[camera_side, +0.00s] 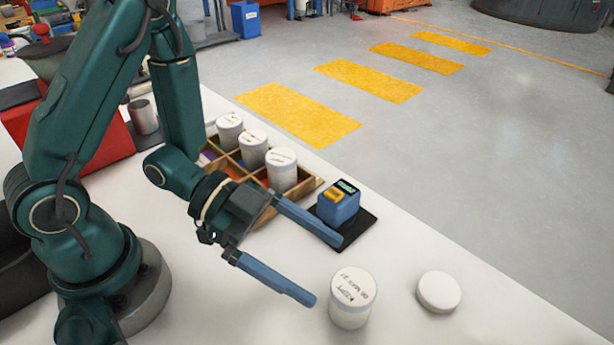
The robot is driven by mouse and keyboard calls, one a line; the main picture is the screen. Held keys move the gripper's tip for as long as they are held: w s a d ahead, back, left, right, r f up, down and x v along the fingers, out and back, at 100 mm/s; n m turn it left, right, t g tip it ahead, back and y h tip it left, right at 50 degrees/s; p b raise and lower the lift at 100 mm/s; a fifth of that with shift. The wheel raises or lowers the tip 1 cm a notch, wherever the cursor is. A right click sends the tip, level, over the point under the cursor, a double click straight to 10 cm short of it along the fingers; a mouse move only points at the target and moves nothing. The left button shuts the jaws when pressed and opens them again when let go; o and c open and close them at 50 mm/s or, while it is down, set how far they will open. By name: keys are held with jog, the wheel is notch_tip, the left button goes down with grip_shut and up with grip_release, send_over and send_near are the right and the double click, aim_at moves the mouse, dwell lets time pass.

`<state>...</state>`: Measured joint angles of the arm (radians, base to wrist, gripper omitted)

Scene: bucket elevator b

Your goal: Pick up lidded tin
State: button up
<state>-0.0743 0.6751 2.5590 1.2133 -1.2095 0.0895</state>
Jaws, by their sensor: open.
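A white lidded tin (350,299) stands upright on the white table at the lower middle, with dark writing on its lid. My gripper (322,270) is open, its two long blue fingers spread wide and pointing to the lower right. Nothing is between the fingers. In the picture the tin appears just beyond the fingertips, with the lower fingertip close to its left side; I cannot tell the exact gap or height. Three more white lidded tins (284,170) stand upright in a divided wooden tray (308,188) behind the gripper.
A white round, low disc (438,291) lies right of the tin. A small blue device (339,204) sits on a black mat (362,222) by the upper finger. A metal cup (144,117) and a red box (98,138) stand at the left. The table's edge runs along the right.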

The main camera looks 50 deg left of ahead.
aim_at(342, 293)
jog(key=shift+f, duration=1.55)
jog(key=shift+x, duration=2.55)
jog(key=shift+c, duration=0.3)
jog(key=c, duration=1.5)
